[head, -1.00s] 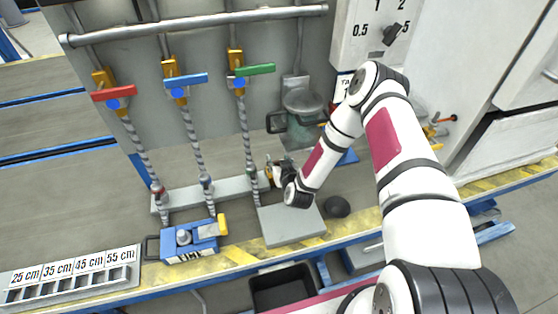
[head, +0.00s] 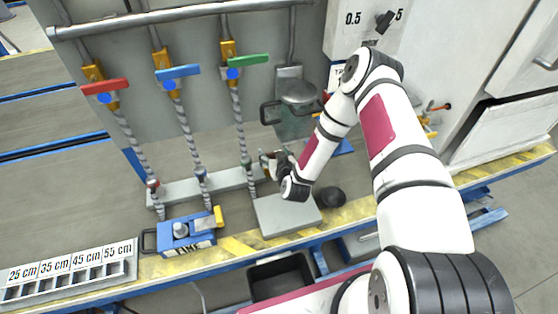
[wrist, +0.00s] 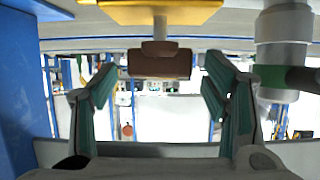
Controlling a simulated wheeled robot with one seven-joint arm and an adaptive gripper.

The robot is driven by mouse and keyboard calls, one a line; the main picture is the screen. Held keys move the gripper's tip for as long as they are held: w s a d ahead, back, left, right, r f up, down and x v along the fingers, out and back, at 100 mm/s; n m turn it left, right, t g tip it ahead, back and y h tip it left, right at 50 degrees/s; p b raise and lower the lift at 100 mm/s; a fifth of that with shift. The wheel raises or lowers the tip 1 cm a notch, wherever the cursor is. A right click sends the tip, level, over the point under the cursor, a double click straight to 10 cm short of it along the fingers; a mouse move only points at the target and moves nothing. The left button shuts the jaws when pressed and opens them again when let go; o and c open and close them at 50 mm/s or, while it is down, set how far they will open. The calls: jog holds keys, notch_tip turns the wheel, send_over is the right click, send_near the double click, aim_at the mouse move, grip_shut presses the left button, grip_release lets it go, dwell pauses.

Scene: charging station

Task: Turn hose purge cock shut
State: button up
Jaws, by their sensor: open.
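Three hoses hang from yellow valves with a red handle (head: 104,87), a blue handle (head: 178,72) and a green handle (head: 248,60). A blue unit (head: 186,237) with a yellow lever (head: 218,216) stands at the bench front. I cannot tell which part is the hose purge cock. My gripper (head: 270,165) is beside the lower end of the green-handled hose (head: 240,125), partly hidden by my wrist. In the wrist view my gripper (wrist: 160,85) is open. A brown block (wrist: 160,62) on a grey stem below a yellow plate (wrist: 160,12) appears between its fingers; no contact shows.
A grey plate (head: 285,218) and a black round knob (head: 331,196) lie near the bench front. A green-grey pot (head: 298,112) stands behind my wrist. A labelled length rack (head: 75,285) is front left. A black bin (head: 280,283) is below the bench edge.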

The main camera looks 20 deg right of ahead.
jog(key=v, duration=1)
jog(key=shift+s, duration=0.25)
jog(key=shift+r, duration=0.15)
